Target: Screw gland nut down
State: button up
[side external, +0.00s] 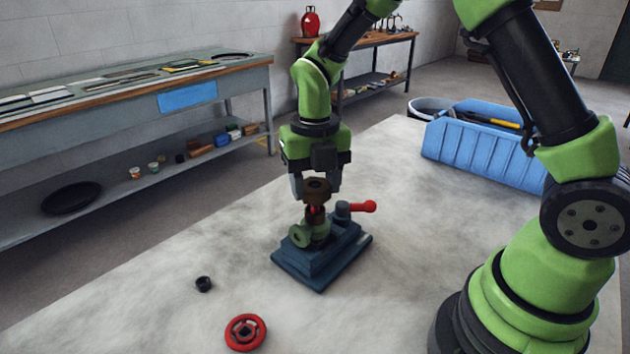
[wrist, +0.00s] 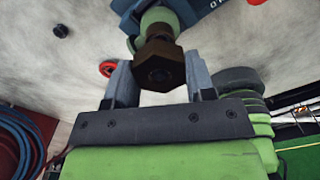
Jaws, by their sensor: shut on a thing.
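The brown hex gland nut (side external: 317,186) is between the fingers of my gripper (side external: 316,192), which points down and is shut on it. In the wrist view the nut (wrist: 160,68) sits between the two grey fingertips (wrist: 162,82). The green valve body (side external: 300,236) is held in the dark blue vise (side external: 318,268) below. The nut is above the body, in line with it, with a dark red-brown part showing between them. The fingers partly hide this, and I cannot tell whether the threads are engaged.
The vise's red-knobbed handle (side external: 364,206) sticks out right, close to my gripper. A red handwheel (side external: 245,332) and a small black nut (side external: 203,284) lie on the pale table (side external: 150,310). A blue bin (side external: 480,150) with tools stands at the back right. The table's left side is mostly clear.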

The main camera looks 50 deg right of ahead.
jog(key=shift+f, duration=1.75)
dwell(1.1)
jog(key=shift+o, duration=1.4)
jog(key=c, duration=0.3)
jog(key=m, duration=0.4)
jog(key=shift+m, duration=0.4)
jog(key=shift+c, duration=0.2)
jog(key=shift+m, duration=0.6)
jog(key=m, duration=0.3)
jog(key=shift+m, duration=0.3)
jog(key=shift+f+m, duration=0.1)
jog(key=shift+m, duration=1.1)
